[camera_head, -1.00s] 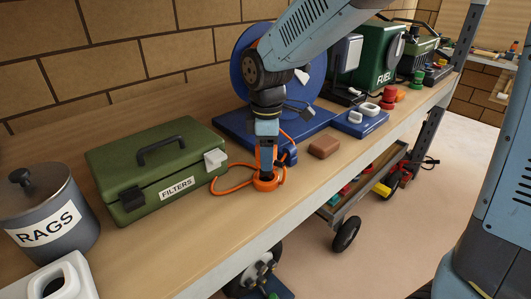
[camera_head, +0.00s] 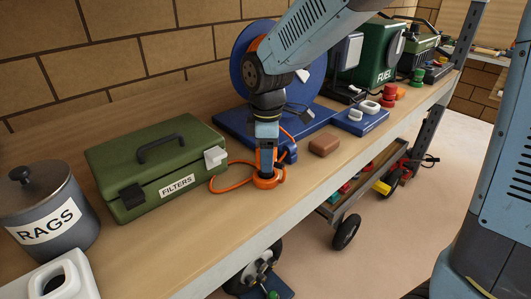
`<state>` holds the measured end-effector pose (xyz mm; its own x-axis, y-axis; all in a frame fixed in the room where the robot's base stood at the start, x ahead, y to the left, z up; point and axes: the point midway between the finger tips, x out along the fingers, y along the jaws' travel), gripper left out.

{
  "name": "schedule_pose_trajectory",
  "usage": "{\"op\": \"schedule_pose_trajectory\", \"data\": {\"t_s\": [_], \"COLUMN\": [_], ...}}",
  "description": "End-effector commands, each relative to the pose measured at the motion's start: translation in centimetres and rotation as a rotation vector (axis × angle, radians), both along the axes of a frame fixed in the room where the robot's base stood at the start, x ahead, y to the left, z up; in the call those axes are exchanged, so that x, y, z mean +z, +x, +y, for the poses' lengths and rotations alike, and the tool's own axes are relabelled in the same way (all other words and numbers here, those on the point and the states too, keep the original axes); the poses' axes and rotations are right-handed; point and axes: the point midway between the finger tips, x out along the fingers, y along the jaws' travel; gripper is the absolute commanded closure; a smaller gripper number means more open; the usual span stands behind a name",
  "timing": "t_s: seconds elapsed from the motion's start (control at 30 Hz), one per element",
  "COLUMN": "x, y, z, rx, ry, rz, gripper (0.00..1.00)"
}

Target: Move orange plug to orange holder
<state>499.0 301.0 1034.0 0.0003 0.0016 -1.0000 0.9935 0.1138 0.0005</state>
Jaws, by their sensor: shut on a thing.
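My gripper (camera_head: 267,176) points down over the workbench (camera_head: 225,215), close to its front edge. It is shut on the orange plug (camera_head: 270,183), low at the bench top; the fingers hide part of it. An orange cable (camera_head: 217,184) loops left from the plug toward the green box and back up to the blue reel (camera_head: 240,72). A small orange piece (camera_head: 400,94) lies further right along the bench, between a red piece (camera_head: 388,97) and a green piece (camera_head: 417,78). I cannot tell for sure whether it is the orange holder.
A green FILTERS box (camera_head: 155,165) and a RAGS can (camera_head: 50,215) stand left of my gripper. A brown block (camera_head: 324,146) and a blue tray (camera_head: 360,124) lie to the right. A green FUEL can (camera_head: 375,60) stands behind. A cart (camera_head: 350,200) is below the edge.

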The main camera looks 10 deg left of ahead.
Motion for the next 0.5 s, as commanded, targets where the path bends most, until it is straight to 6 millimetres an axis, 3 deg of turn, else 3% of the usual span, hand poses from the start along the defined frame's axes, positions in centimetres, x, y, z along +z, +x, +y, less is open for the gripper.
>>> {"op": "schedule_pose_trajectory", "data": {"t_s": [0.5], "x": [-0.82], "y": [0.01], "z": [-0.04], "rx": [-0.001], "ry": [0.000], "rz": [0.000], "gripper": [0.81]}}
